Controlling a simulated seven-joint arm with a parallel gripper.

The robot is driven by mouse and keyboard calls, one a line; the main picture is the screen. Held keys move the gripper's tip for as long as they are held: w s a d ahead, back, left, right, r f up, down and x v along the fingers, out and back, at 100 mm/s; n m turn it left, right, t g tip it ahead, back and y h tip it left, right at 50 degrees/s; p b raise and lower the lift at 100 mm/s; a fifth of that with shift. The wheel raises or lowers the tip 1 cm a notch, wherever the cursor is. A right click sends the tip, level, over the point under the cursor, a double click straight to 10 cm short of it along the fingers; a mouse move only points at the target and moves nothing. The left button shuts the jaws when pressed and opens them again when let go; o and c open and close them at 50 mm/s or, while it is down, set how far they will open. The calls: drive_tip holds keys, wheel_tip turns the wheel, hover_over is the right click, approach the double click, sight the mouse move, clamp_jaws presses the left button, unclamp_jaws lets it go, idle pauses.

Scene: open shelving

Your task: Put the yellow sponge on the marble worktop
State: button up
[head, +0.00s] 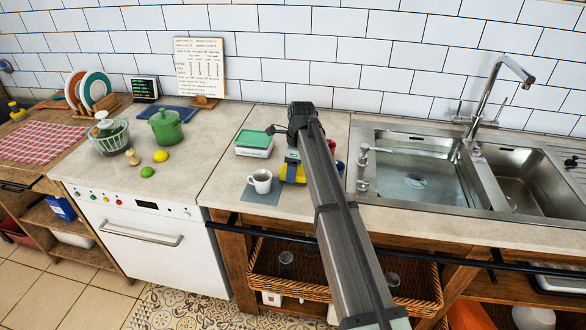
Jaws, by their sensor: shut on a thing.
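The yellow sponge (285,173) shows just left of my arm, over the marble worktop (222,165), right of a white mug. My gripper (292,157) is directly above it and shut on it. A blue patch shows beside the yellow. My arm link hides part of this spot, and I cannot tell whether the sponge touches the worktop.
The white mug (261,181) stands on a grey mat (260,196) close to the sponge. A green-lidded container (254,143) is behind it. The sink (415,168) lies to the right. A green pot (166,127) and glass bowl (109,139) stand left.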

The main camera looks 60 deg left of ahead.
sight(298, 170)
drive_tip(key=shift+f, duration=0.15)
drive_tip(key=o, duration=1)
drive_tip(key=r, duration=0.8)
drive_tip(key=w+d+r, duration=0.1)
drive_tip(key=r, duration=0.3)
drive_tip(key=shift+r, duration=0.2)
